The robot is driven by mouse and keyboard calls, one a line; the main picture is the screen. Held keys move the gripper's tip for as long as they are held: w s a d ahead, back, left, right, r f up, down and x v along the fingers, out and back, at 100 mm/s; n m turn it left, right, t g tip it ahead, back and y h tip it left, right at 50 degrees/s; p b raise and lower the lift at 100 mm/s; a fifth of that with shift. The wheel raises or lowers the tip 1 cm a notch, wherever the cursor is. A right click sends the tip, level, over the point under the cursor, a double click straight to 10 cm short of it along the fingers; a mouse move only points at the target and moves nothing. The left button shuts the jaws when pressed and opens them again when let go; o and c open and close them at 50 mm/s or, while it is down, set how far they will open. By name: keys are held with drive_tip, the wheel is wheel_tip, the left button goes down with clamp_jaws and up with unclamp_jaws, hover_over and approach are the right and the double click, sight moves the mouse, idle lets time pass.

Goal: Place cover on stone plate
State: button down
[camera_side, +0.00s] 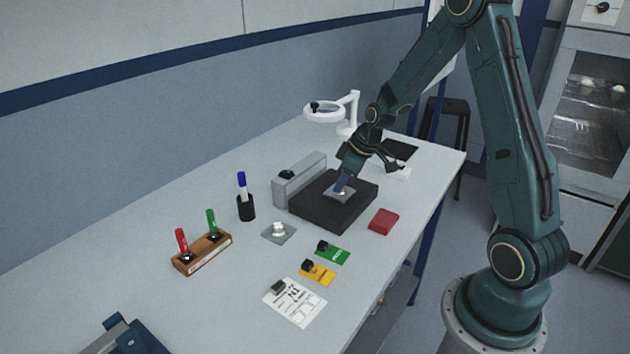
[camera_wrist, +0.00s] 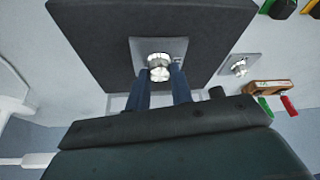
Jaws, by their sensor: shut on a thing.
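The stone plate (camera_side: 312,210) is a thick dark square block on the table; it also fills much of the wrist view (camera_wrist: 90,45). The cover (camera_wrist: 181,46) is a square grey metal plate with a round shiny knob. In the side view the cover (camera_side: 334,196) is over the middle of the stone plate, lying flat on it or just above; I cannot tell which. My gripper (camera_wrist: 159,71) points down with its two blue fingers on either side of the knob, shut on it. In the side view my gripper (camera_side: 341,184) partly hides the cover.
A similar metal part (camera_side: 279,234) with a knob lies left of the stone plate. A pen cup (camera_side: 247,208), wooden marker stand (camera_side: 202,254), cards (camera_side: 295,302) and magnifier lamp (camera_side: 325,113) stand around.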

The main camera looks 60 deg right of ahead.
drive_tip(key=c, duration=1.2)
unclamp_jaws()
drive_tip(key=shift+f, duration=0.1)
drive_tip(key=shift+c, duration=0.2)
drive_tip(key=shift+r, duration=0.2)
drive_tip(key=v, duration=1.2)
drive_tip(key=s+a+r, duration=0.6)
drive_tip(key=a+r, duration=0.1)
drive_tip(key=a, duration=0.4)
drive_tip(key=s+a+r+m, duration=0.1)
drive_tip(key=s+a, duration=0.2)
drive_tip(key=s, duration=0.3)
drive_tip(key=s+a+r+m+t+h, duration=0.1)
drive_tip(key=s+a+m, duration=0.1)
drive_tip(key=s+a, duration=0.2)
drive_tip(key=shift+s+r, duration=0.2)
drive_tip(key=shift+s, duration=1.25)
